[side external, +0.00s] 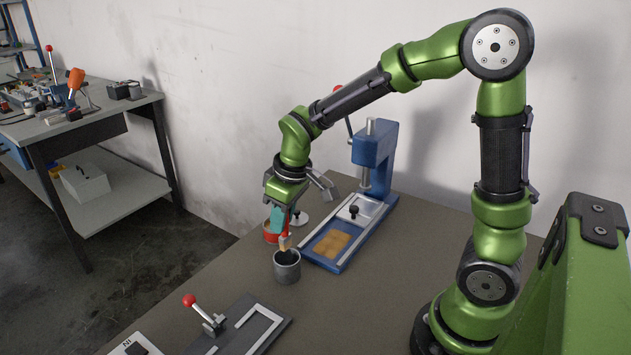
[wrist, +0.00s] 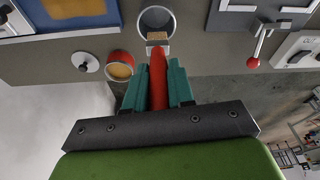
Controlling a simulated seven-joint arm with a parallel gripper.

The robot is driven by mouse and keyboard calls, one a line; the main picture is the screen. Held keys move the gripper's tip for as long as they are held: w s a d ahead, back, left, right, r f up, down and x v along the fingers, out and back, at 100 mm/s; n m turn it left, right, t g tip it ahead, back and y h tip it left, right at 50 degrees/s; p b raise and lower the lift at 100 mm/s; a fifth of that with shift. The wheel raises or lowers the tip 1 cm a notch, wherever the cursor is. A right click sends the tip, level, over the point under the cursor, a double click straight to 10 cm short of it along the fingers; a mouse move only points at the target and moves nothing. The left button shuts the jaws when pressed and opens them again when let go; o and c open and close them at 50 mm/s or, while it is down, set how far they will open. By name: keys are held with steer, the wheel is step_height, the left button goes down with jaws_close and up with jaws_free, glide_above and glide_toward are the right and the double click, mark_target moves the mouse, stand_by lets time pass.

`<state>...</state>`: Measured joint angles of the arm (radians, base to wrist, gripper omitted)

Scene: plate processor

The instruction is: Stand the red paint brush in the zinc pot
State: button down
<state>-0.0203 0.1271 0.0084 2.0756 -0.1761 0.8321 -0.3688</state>
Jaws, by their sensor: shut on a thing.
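My gripper (side external: 282,222) has teal fingers and is shut on the red handle of the paint brush (side external: 286,229). The brush points bristles-down, close to upright. The zinc pot (side external: 287,271) is a grey open cylinder on the bench, just below the brush. In the side view the pale bristles are at the pot's mouth, near its back rim. In the wrist view the red brush (wrist: 158,82) lies between both fingers (wrist: 158,78), and its bristles overlap the near part of the zinc pot's opening (wrist: 141,20). I cannot tell how deep the tip is.
A red tin with yellow contents (wrist: 121,68) stands close beside my gripper, and a round lid with a black knob (wrist: 84,63) is near it. A blue press (side external: 372,160) stands behind the pot. A red-knobbed lever clamp (side external: 213,322) is in front.

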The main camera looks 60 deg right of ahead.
mark_target(285, 235)
steer(key=shift+s+x, duration=0.2)
steer(key=shift+x, duration=0.7)
steer(key=shift+s+x, duration=0.2)
steer(key=shift+x, duration=0.7)
steer(key=shift+s+x, duration=0.2)
steer(key=shift+x, duration=0.75)
steer(key=shift+d+f, duration=0.1)
steer(key=c, duration=0.9)
jaws_free()
steer(key=v, duration=1.7)
steer(key=shift+f, duration=0.1)
